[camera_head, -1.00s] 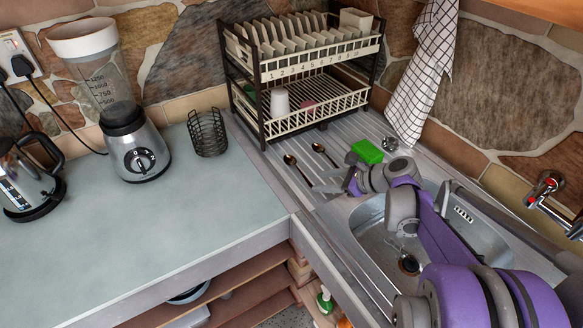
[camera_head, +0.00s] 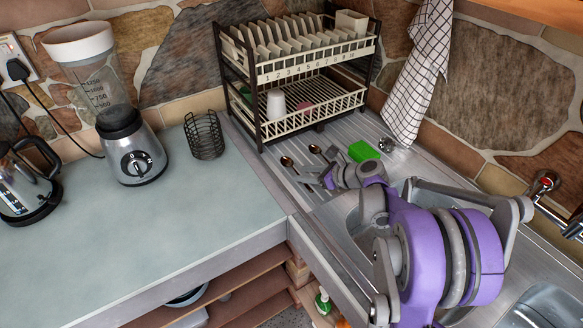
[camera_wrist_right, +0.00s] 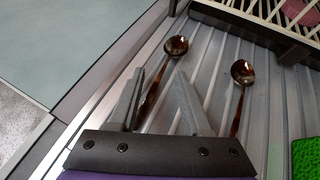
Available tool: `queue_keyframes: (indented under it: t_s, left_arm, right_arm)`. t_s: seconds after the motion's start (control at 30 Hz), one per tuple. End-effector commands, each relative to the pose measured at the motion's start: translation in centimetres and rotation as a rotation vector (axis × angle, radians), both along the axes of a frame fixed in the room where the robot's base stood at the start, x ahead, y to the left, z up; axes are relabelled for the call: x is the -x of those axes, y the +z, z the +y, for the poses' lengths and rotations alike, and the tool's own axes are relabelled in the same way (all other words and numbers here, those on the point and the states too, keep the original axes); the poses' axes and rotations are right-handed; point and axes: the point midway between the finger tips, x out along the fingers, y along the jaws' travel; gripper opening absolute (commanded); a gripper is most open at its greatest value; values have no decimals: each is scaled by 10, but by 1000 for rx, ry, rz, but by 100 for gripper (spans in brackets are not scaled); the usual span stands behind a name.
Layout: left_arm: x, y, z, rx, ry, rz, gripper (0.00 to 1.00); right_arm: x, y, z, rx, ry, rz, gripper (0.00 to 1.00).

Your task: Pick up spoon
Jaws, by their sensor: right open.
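Two dark brown spoons lie on the ridged metal draining board. The left spoon (camera_head: 287,162) has its bowl beyond my right gripper (camera_head: 312,178). In the right wrist view the left spoon's bowl (camera_wrist_right: 176,46) is above the fingers, and its handle runs down between the two open fingers of my right gripper (camera_wrist_right: 158,98). The other spoon (camera_wrist_right: 242,72) lies to the right, outside the fingers; its bowl also shows in the head view (camera_head: 315,149). I cannot tell how high the fingers are above the board. My left gripper is not in view.
A dish rack (camera_head: 318,127) stands just behind the spoons. The sink lies under my right arm. A wire basket (camera_head: 204,135), blender (camera_head: 133,150) and kettle (camera_head: 30,190) stand on the counter (camera_head: 190,215).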

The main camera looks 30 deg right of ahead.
Motion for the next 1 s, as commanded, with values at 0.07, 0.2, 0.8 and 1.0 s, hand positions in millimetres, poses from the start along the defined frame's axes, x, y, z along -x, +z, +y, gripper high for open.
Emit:
queue_keyframes:
  t_s: [0.07, 0.2, 0.8, 1.0]
  left_arm:
    - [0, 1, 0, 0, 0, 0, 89]
    - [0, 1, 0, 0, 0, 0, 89]
    - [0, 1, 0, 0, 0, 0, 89]
    - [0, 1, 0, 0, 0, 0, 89]
  right_arm:
    - [-8, -4, 4, 0, 1, -1, 48]
    - [-11, -6, 5, 0, -1, 0, 48]
    - [-10, -6, 4, 2, 0, 0, 0]
    - [-10, -6, 4, 2, 0, 0, 0]
